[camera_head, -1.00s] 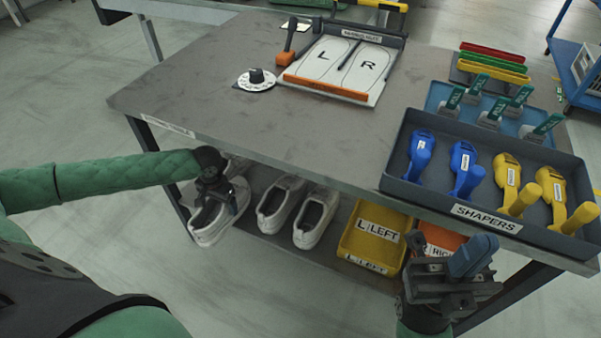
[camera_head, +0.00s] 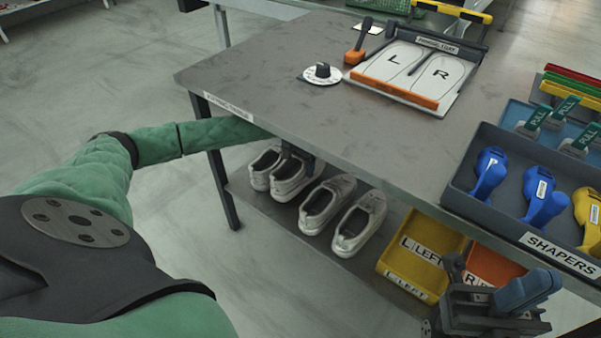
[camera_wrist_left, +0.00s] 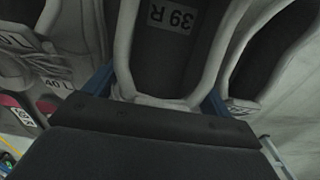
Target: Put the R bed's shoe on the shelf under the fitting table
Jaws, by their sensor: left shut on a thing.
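The white-grey shoe (camera_head: 288,187), marked 39 R inside in the left wrist view (camera_wrist_left: 172,50), is held at its heel by my left gripper (camera_head: 298,160). The gripper's blue fingers lie on either side of the heel. The shoe is at the lower shelf (camera_head: 262,203) under the fitting table (camera_head: 270,95), in line with other shoes; I cannot tell whether its sole touches. The L and R beds (camera_head: 418,70) on the table top hold no shoe. My right gripper (camera_head: 515,297) is at the lower right, near the table's front edge; its finger gap is unclear.
One shoe (camera_head: 262,168) stands close to the left of the held one, and two more (camera_head: 326,203) stand to its right. A yellow LEFT bin (camera_head: 415,255) and an orange bin (camera_head: 492,266) sit further right. The table edge overhangs my left forearm. A shaper tray (camera_head: 470,205) is on top.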

